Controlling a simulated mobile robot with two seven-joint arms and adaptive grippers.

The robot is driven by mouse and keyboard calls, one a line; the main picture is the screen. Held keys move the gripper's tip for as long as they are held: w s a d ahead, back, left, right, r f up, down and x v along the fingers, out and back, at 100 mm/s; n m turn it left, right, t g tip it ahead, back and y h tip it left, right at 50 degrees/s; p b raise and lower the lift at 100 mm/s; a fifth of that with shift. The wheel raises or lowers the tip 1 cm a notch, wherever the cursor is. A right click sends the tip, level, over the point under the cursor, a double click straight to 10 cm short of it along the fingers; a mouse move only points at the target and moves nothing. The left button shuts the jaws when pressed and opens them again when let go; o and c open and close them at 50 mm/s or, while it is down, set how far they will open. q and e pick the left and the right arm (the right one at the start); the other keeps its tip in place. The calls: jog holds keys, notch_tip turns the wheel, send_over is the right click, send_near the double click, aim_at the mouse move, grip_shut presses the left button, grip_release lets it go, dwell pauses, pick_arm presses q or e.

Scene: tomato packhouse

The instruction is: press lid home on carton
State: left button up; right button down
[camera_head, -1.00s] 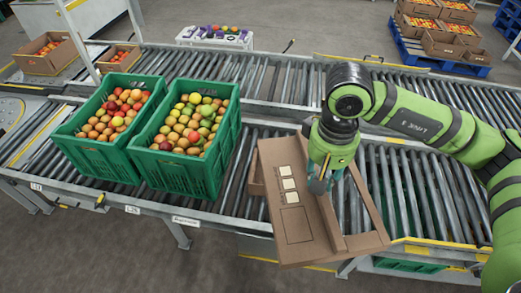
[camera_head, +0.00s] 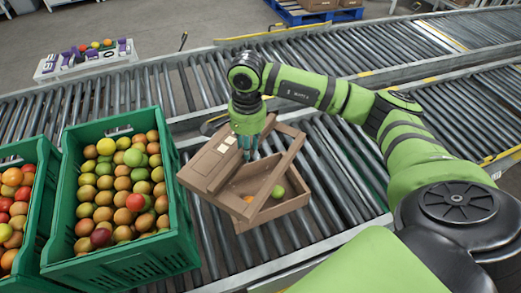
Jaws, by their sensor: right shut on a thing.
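The brown cardboard carton (camera_head: 275,212) stands on the roller conveyor. Its right part is uncovered, showing a green fruit (camera_head: 278,191) and an orange one inside. The brown lid (camera_head: 205,162), with pale labels, lies askew across the carton's left side and overhangs it to the left. It looks tilted, not flush with the rim. My right gripper (camera_head: 247,152) points down and is shut on the lid near its middle; its fingertips are partly hidden against the cardboard. My left gripper is out of view.
A green crate (camera_head: 120,268) full of tomatoes stands left of the carton, with another crate (camera_head: 40,225) beyond it. A white stand (camera_head: 85,62) with coloured items is behind. The rollers (camera_head: 350,150) right of the carton are free.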

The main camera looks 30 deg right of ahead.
pick_arm(q)
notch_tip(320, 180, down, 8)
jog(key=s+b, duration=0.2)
jog(key=b, duration=0.3)
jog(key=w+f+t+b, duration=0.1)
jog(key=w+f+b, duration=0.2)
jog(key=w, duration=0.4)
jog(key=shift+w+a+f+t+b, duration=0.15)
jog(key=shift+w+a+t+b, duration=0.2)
jog(key=shift+b, duration=0.55)
pick_arm(e)
jog(key=d+f+m, duration=0.3)
jog(key=f, duration=0.6)
jog(key=w+d+f+m, duration=0.1)
jog(key=f+m, duration=0.3)
jog(key=f, duration=0.5)
jog(key=shift+w+d+f, duration=0.2)
jog(key=shift+w+d, duration=0.1)
jog(key=shift+d, duration=0.6)
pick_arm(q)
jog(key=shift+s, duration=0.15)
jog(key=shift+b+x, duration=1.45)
pick_arm(e)
jog(key=shift+f, duration=1.65)
